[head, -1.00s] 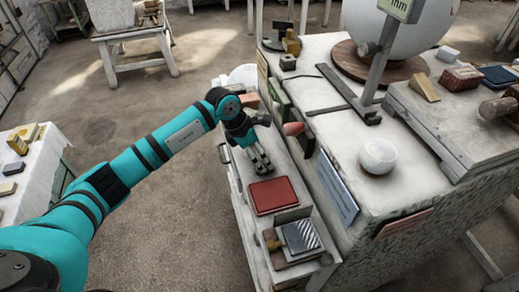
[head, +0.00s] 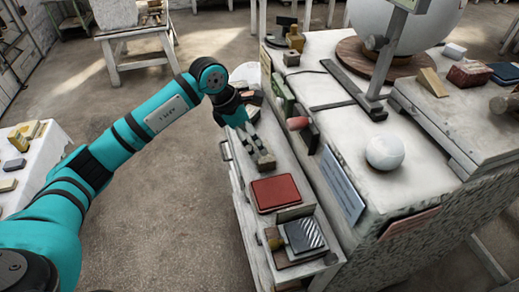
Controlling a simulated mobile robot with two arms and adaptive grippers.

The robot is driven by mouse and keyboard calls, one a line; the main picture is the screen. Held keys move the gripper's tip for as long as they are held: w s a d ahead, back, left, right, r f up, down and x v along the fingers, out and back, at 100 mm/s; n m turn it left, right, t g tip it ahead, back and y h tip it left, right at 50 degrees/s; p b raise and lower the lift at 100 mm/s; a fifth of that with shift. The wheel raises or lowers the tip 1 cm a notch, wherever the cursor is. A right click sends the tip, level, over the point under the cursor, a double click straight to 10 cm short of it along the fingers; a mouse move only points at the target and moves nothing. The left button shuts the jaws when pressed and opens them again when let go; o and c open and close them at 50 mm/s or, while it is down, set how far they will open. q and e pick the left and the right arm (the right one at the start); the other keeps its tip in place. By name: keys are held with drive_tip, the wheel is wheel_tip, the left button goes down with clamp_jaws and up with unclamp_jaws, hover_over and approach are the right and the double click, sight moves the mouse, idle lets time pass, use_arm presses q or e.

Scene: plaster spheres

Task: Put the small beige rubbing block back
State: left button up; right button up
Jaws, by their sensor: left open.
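A small beige-grey block (head: 265,163) rests on the open drawer-like tray (head: 237,194) at the side of the white bench, behind a red pad. My left gripper (head: 251,148) is open just behind and above the block, its fingers pointing down towards it. The fingertips are close to the block; I cannot tell whether they touch it. My right gripper is not in view.
The red pad (head: 276,194) and a striped block (head: 303,236) lie nearer in the tray. A red-tipped handle (head: 299,123) juts from the bench side. A small white sphere (head: 384,152) sits on the bench top.

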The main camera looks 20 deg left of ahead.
use_arm(q)
drive_tip(key=shift+b+v, duration=0.5)
drive_tip(key=shift+v, duration=2.1)
